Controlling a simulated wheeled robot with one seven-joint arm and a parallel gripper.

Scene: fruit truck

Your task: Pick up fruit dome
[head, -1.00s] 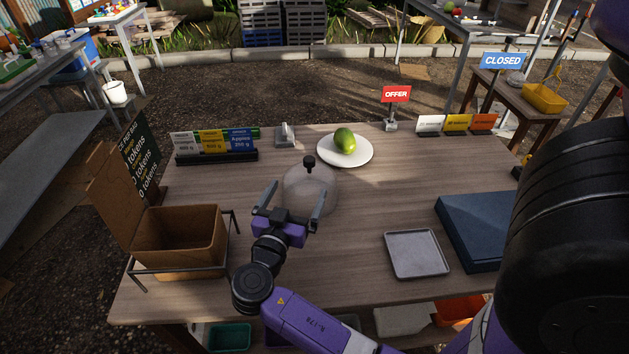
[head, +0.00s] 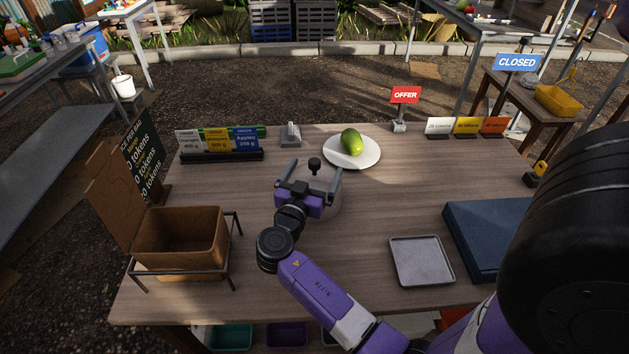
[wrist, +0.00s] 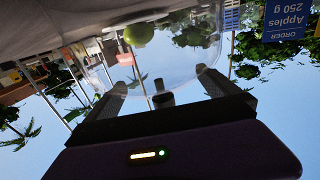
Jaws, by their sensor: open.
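The fruit dome (head: 330,203) is a clear dome with a black knob (head: 314,164) on top, standing on the wooden table. It is partly hidden behind my gripper in the head view. My gripper (head: 313,172) is open, its two fingers pointing away from me, one on each side of the knob. In the wrist view the black knob (wrist: 162,100) shows between the two fingers (wrist: 138,92), with the clear dome beyond it. I cannot tell whether the fingers touch the knob.
A white plate (head: 370,161) with a green mango (head: 352,142) stands behind the dome. A price-card holder (head: 220,156) is at the back left, a brown box (head: 180,240) at the left. A grey tray (head: 420,262) and a dark blue slab (head: 485,235) lie at the right.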

